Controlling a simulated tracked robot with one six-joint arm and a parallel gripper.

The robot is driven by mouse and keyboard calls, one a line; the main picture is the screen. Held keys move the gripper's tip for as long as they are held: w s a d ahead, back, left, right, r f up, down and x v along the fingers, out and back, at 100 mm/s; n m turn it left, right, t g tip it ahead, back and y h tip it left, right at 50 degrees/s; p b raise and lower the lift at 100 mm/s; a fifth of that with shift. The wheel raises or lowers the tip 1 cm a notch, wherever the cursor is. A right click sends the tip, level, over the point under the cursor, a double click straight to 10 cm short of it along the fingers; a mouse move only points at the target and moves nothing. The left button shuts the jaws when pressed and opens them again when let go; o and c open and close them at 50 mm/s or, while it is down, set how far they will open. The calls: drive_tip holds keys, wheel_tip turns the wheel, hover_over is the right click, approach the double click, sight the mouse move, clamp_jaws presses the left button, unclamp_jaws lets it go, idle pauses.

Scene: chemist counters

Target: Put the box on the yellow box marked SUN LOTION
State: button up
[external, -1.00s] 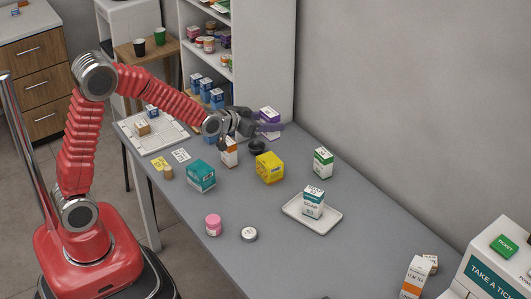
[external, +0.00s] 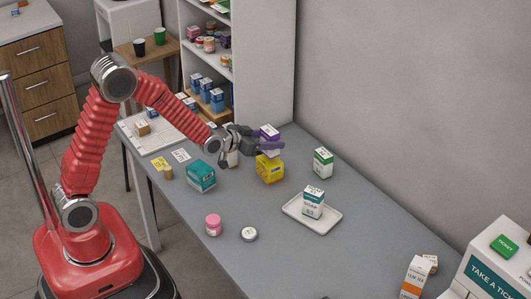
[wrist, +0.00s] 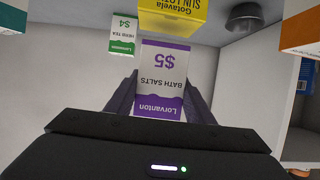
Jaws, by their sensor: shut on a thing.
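My gripper (external: 262,145) is shut on a white and purple box marked BATH SALTS (external: 268,133). In the wrist view the held box (wrist: 160,75) appears upside down between the two fingers. In the external view it is just above the yellow box (external: 270,170), overlapping its top edge; I cannot tell if the two touch. The yellow box marked SUN LOTION (wrist: 172,14) also shows at the top of the wrist view, partly cut off.
A teal box (external: 201,177) stands left of the yellow box, and a green and white box (external: 323,162) to its right. A tray (external: 298,222) with a box on it lies in front. A dark bowl (wrist: 243,17) is near the yellow box.

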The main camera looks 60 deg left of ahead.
drive_tip(key=shift+f, duration=1.35)
drive_tip(key=o, duration=1.1)
drive_tip(key=shift+f, duration=0.1)
drive_tip(key=shift+s+r, duration=0.35)
drive_tip(key=shift+s, duration=0.2)
drive_tip(key=shift+v, duration=5.45)
drive_tip(key=shift+f, duration=0.1)
drive_tip(key=shift+s, duration=0.1)
